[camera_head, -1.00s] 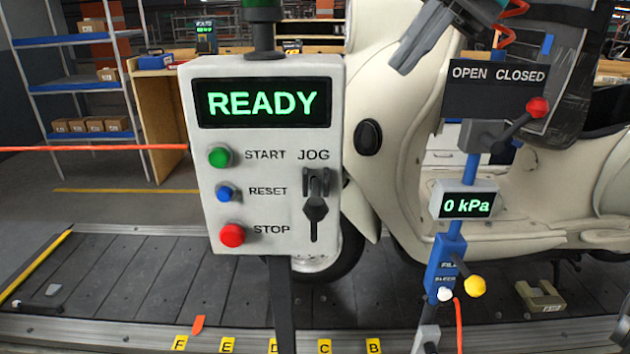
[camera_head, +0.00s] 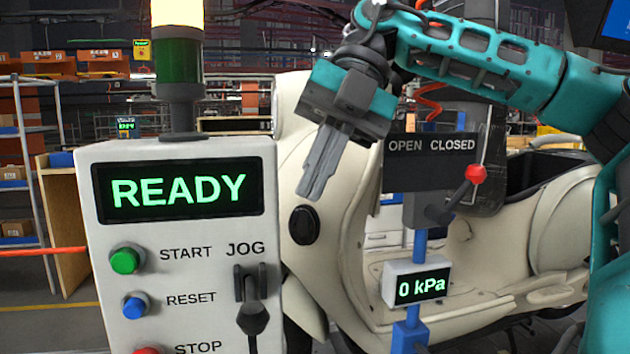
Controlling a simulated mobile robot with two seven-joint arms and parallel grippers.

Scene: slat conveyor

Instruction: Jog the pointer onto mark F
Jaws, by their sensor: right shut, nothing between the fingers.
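The white control box (camera_head: 180,290) stands at the left, its screen (camera_head: 178,192) reading READY. Its black JOG lever (camera_head: 252,318) sits under the JOG label, with the lower part cut off by the bottom edge. My right gripper (camera_head: 310,190) is shut and empty. It hangs pointing down, above and right of the JOG lever in the picture, in front of the cream scooter and apart from the lever. The pointer and mark F are out of view. My left gripper is not in view.
Green START (camera_head: 125,260), blue RESET (camera_head: 136,305) and red STOP (camera_head: 150,350) buttons line the box. A stack light (camera_head: 178,70) rises above it. Right of the gripper stand a red-knobbed lever (camera_head: 475,174), a 0 kPa gauge (camera_head: 418,284) and the cream scooter (camera_head: 550,220).

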